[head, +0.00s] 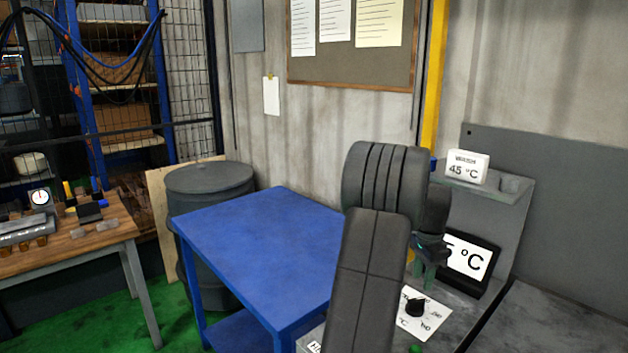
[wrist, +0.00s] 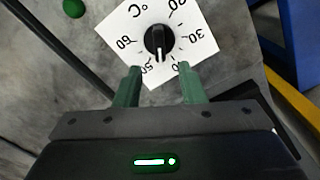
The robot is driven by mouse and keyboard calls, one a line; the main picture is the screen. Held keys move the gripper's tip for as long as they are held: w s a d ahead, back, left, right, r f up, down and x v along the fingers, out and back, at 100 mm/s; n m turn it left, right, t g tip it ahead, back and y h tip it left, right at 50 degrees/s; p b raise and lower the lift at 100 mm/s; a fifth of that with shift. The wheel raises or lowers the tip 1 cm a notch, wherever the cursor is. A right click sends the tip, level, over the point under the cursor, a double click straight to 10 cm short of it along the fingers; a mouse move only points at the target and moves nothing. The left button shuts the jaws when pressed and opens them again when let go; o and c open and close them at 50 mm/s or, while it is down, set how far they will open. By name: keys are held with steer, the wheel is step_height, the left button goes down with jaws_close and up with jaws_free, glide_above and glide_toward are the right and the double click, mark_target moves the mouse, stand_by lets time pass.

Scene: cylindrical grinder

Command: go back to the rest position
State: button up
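My gripper (wrist: 157,84) is open in the wrist view, with its two green fingers apart and nothing between them. A black dial knob (wrist: 158,40) on a white scale plate (wrist: 123,24) lies just beyond the fingertips, apart from them as far as I can see. In the head view my gripper (head: 428,284) points down over the grey machine top, and my dark arm hides part of the scene. The knob (head: 415,307) and its plate (head: 428,318) show just below the gripper there.
A display reading "°C" (head: 468,258) stands close behind my gripper, partly hidden. A "WASH 45 °C" sign (head: 467,167) sits on a grey shelf (head: 512,186). A green button (wrist: 74,8) is near the plate. The blue table (head: 262,245) to the left is bare.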

mark_target(417, 298)
step_height(417, 298, up, 7)
step_height(417, 298, down, 14)
steer(key=shift+r+p, duration=0.1)
steer(key=shift+p, duration=0.3)
steer(key=n, duration=0.4)
steer(key=shift+w+a, duration=0.1)
steer(key=shift+n+p, duration=0.3)
steer(key=shift+n, duration=1.9)
steer(key=shift+a, duration=0.1)
